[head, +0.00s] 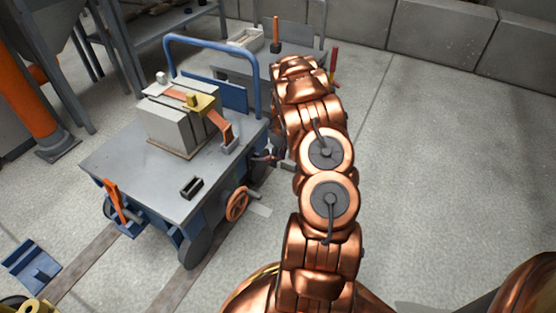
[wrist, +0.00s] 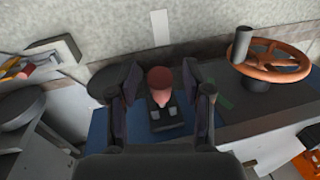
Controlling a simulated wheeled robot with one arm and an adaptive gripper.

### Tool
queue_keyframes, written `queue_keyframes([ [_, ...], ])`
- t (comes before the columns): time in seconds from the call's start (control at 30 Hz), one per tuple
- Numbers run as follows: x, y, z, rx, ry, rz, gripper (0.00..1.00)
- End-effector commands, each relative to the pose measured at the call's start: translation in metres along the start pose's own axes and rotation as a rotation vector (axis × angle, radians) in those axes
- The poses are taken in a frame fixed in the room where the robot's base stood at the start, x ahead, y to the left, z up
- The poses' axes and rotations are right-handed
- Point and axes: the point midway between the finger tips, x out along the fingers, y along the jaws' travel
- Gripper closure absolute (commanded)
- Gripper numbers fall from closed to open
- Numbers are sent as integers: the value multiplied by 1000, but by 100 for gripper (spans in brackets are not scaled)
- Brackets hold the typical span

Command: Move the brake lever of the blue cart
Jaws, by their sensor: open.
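The blue cart (head: 130,163) stands on the left in the head view, with a grey top and a blue push rail. My gripper (head: 266,156) is low at the cart's right side, partly hidden by my arm. In the wrist view my gripper (wrist: 160,88) is open, with one finger on each side of a lever with a red knob (wrist: 159,77). The knob appears apart from both fingers; depth is hard to judge. An orange lever (head: 115,203) stands at the cart's near left corner. Which lever is the brake is not marked.
An orange handwheel (head: 237,205) sits on the cart's side; it also shows right of my gripper in the wrist view (wrist: 271,62). A strapped grey block (head: 180,122) sits on the cart. A grey table (head: 292,62) stands behind. The floor at right is clear.

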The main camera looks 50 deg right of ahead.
Motion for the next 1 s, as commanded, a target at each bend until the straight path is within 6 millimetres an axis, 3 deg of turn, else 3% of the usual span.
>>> queue_keyframes([
  [0.23, 1, 0, 0, 0, 0, 0, 52],
  [0.7, 1, -1, 0, 0, -1, -1, 100],
  [1.0, 1, -1, 0, 0, -1, -2, 100],
])
